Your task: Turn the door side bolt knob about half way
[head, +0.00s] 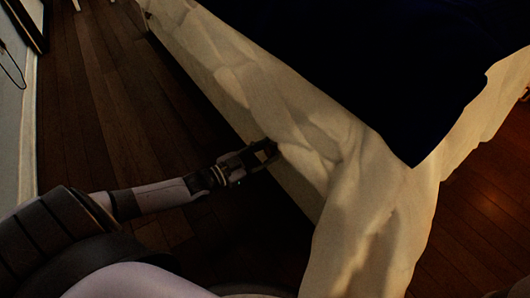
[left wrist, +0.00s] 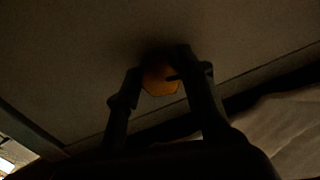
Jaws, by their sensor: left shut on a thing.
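The bolt knob (left wrist: 160,79), small and orange-brown, sits on a dark flat panel (left wrist: 70,75) in the left wrist view. My left gripper (left wrist: 163,72) has one finger on each side of the knob and is shut on it. In the head view my left gripper (head: 266,152) reaches low against the side of the bed (head: 305,190), near its draped corner. The knob is hidden there. How far the knob is turned cannot be told in the dim light. My right gripper is not in view.
A cream sheet (head: 375,215) hangs in folds over the bed's side and corner, close to my left gripper. A dark blue cover (head: 390,70) lies on top. Wooden floor (head: 110,100) is open left of the bed, up to a pale wall or door (head: 28,140).

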